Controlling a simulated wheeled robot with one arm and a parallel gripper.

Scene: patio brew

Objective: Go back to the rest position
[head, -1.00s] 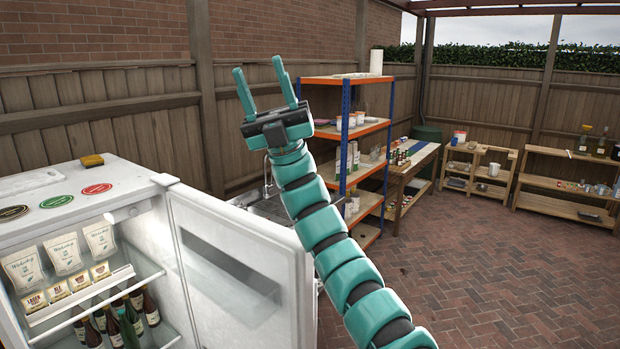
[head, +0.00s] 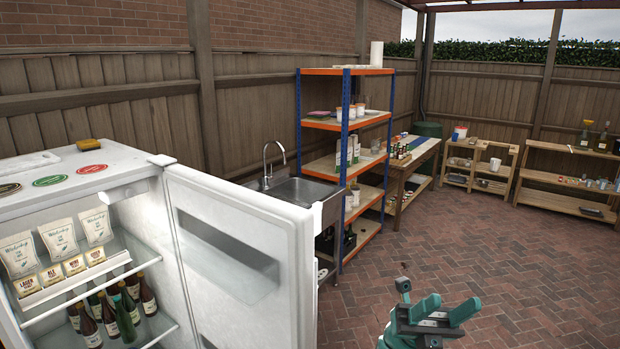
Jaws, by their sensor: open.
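My gripper (head: 428,309) is low at the bottom edge of the head view, right of the middle. Its teal fingers are apart and hold nothing that I can see. It is over the brick paving, right of the open fridge door (head: 243,262) and apart from it. Most of my arm is out of view below.
The white fridge (head: 130,165) stands open at left with bottles (head: 126,315) and pouches (head: 97,227) inside. Behind its door are a sink (head: 290,190) and a blue and orange shelf rack (head: 346,122). A workbench (head: 416,152) and low wooden shelves (head: 568,180) line the back. The paving (head: 480,250) is clear.

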